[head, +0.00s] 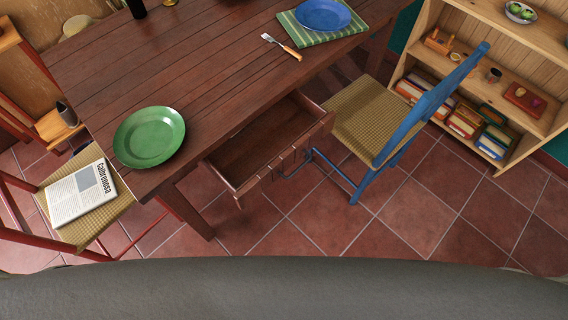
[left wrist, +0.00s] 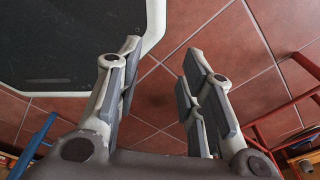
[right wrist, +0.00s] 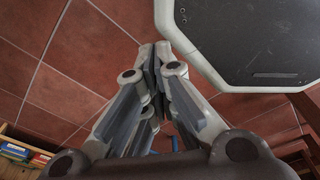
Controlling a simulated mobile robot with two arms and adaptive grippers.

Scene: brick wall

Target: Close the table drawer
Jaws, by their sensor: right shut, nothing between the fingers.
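The dark wooden table (head: 190,60) fills the upper left of the head view. Its drawer (head: 262,148) is pulled well out towards me, beside the blue chair, and looks empty. Neither gripper shows in the head view. My left gripper (left wrist: 160,70) is open in the left wrist view, with only tiled floor between its fingers. My right gripper (right wrist: 155,55) is shut and empty in the right wrist view, its fingertips together above the floor. Neither wrist view shows the drawer clearly.
A blue chair (head: 425,105) with a woven seat stands right of the drawer. A red chair with a newspaper (head: 82,193) is at left. A green plate (head: 149,136), a blue plate (head: 322,14) and a fork (head: 282,46) lie on the table. A shelf (head: 490,80) stands at right. Tiled floor before the drawer is clear.

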